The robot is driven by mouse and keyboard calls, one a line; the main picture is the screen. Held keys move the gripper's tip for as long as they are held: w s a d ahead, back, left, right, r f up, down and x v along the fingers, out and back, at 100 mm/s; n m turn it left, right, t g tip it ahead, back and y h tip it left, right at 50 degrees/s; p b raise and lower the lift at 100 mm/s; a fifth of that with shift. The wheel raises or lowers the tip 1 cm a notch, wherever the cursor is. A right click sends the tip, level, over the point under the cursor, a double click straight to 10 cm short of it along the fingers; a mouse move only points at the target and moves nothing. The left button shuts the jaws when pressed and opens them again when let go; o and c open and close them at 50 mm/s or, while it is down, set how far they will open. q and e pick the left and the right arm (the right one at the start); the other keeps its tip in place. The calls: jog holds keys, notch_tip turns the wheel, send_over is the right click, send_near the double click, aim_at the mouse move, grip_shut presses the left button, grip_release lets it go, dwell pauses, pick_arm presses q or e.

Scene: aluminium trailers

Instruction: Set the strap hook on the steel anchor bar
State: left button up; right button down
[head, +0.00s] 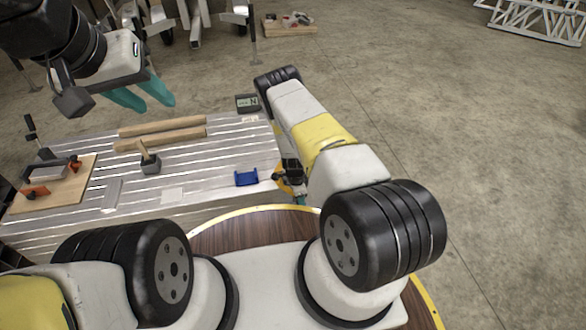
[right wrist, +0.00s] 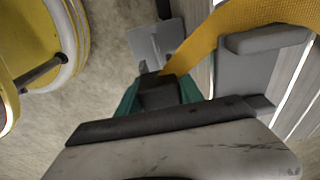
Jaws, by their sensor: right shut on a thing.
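My right gripper (head: 300,198) is low at the near right edge of the trailer bed, mostly hidden behind its own arm in the head view. In the right wrist view its teal fingers (right wrist: 160,98) are shut on the dark strap hook (right wrist: 150,80), whose shape is largely hidden. The yellow strap (right wrist: 240,22) runs from there to the upper right; a bit of it shows beside the gripper in the head view (head: 283,184). I cannot clearly pick out the steel anchor bar. My left gripper (head: 142,94) is open and empty above the bed's far left.
The aluminium trailer bed (head: 220,155) carries wooden bars (head: 160,140), a mallet (head: 150,160), a blue bracket (head: 246,177) and a wooden board with clamps (head: 60,190). A dark device (head: 247,102) sits at the far corner. The concrete floor (head: 450,120) to the right is clear.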

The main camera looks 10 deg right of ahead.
jog(key=shift+f, duration=3.9)
jog(key=c, duration=0.7)
grip_release()
jog(key=r, duration=0.5)
jog(key=a+r, duration=0.1)
jog(key=r, duration=0.1)
jog(key=shift+r, duration=0.35)
